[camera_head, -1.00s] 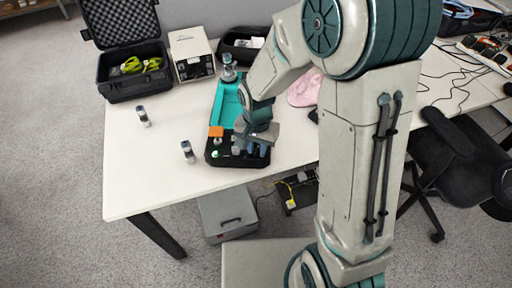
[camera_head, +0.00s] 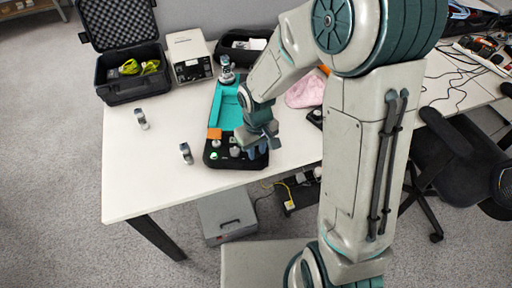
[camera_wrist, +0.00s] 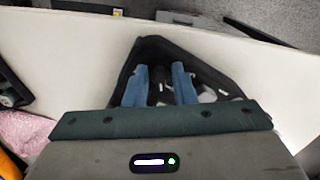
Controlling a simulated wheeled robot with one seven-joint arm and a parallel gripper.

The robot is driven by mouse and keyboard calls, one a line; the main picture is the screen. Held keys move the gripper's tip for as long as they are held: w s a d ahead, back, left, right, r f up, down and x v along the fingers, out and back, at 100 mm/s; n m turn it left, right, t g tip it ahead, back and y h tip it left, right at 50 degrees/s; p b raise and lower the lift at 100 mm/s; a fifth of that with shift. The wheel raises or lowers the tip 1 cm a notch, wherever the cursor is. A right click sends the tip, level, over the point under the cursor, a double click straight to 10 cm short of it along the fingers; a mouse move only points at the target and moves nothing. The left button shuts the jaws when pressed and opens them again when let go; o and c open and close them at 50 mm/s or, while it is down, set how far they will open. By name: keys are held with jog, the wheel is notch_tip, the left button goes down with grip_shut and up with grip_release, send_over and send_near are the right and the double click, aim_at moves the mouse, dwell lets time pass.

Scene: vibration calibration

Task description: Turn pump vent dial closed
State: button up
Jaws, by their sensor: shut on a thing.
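The pump unit is a black base (camera_head: 226,163) with a teal tray top (camera_head: 228,112), standing near the front edge of the white table. My gripper (camera_head: 252,152) reaches down onto the right end of its black front panel. In the wrist view my two blue fingers (camera_wrist: 163,88) straddle a small dark part, the pump vent dial (camera_wrist: 158,92), and are shut on it. The dial is mostly hidden by the fingers, so its angle cannot be read.
Two small grey cylinders (camera_head: 186,153) (camera_head: 141,119) stand left of the pump on the table (camera_head: 150,180).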

aim_at(257, 151)
jog(key=shift+w+n, duration=0.1)
jog(key=shift+n, duration=0.7)
grip_shut()
grip_release()
grip_shut()
jog(key=o, duration=0.9)
grip_release()
jog(key=shift+o, duration=0.2)
jog(key=shift+r, duration=0.1)
notch_tip(257, 151, up, 14)
jog(key=p, duration=0.1)
